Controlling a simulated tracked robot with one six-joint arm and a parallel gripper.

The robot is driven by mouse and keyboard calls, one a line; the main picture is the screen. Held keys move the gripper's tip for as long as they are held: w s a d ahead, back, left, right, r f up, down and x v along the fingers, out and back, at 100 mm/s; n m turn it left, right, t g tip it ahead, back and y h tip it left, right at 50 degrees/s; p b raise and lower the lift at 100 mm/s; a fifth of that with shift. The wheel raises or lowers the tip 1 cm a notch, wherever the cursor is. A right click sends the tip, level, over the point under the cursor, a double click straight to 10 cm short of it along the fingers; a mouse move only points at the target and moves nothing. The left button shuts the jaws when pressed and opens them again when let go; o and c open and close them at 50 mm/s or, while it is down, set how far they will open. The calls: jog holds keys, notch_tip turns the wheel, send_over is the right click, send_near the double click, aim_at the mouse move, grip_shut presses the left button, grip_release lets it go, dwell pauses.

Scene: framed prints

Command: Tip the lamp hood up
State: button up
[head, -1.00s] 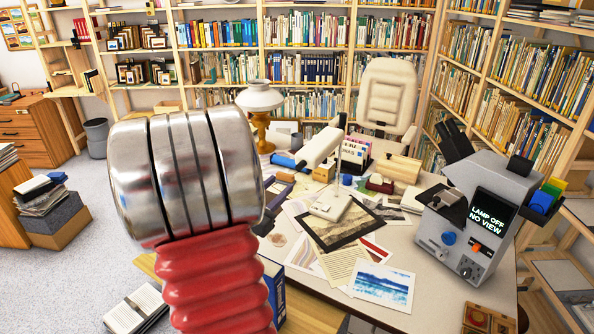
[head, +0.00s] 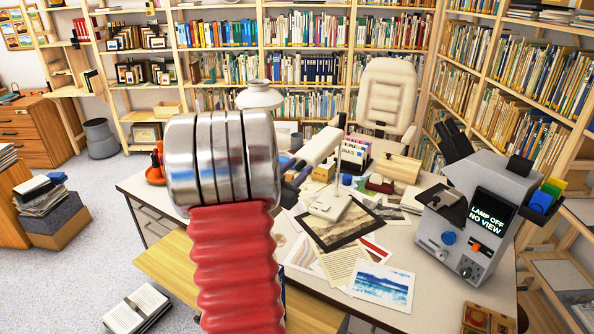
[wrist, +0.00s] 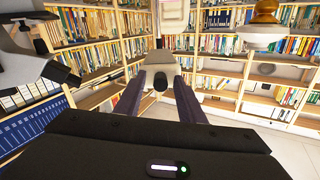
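The lamp is a white desk lamp with a long pale hood (head: 322,146), a thin stem and a flat white base (head: 330,207) on the desk. The hood slants, its near left end lower than its far right end. In the wrist view the hood (wrist: 160,66) appears straight ahead, with a short dark cylinder (wrist: 160,82) at its near end. My gripper (wrist: 161,82) is open, its dark fingers on either side of that near end. I cannot tell whether they touch it. In the head view my arm hides most of my gripper.
A grey device (head: 470,217) with a screen reading "LAMP OFF NO VIEW" stands on the desk at right. Prints (head: 382,286) lie around the lamp base. A white-shaded lamp (head: 259,97) stands behind my arm. A cream chair (head: 388,95) and bookshelves are behind the desk.

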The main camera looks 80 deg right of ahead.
grip_shut()
dwell(0.4)
